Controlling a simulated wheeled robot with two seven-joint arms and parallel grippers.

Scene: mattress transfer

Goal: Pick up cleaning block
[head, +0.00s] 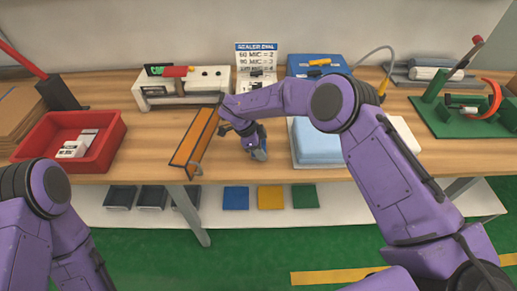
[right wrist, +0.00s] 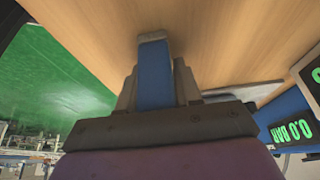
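The cleaning block is a small blue block (right wrist: 155,78) with a pale grey end, seen in the right wrist view over the wooden tabletop. My right gripper (right wrist: 156,88) has a finger against each side of it and looks shut on it. In the head view my right gripper (head: 258,153) points down at the table's front edge, between an orange strip and a pale blue pad. Only a bit of blue shows there, as the wrist hides most of the block. I cannot tell whether the block touches the table. My left gripper is out of view; only my left arm shows.
The orange strip (head: 194,138) lies left of my right gripper. The pale blue pad (head: 318,146) lies to its right. A red tray (head: 112,150) with white blocks, a white sealer (head: 205,90), a blue device (head: 305,66) and a green fixture (head: 440,122) stand around.

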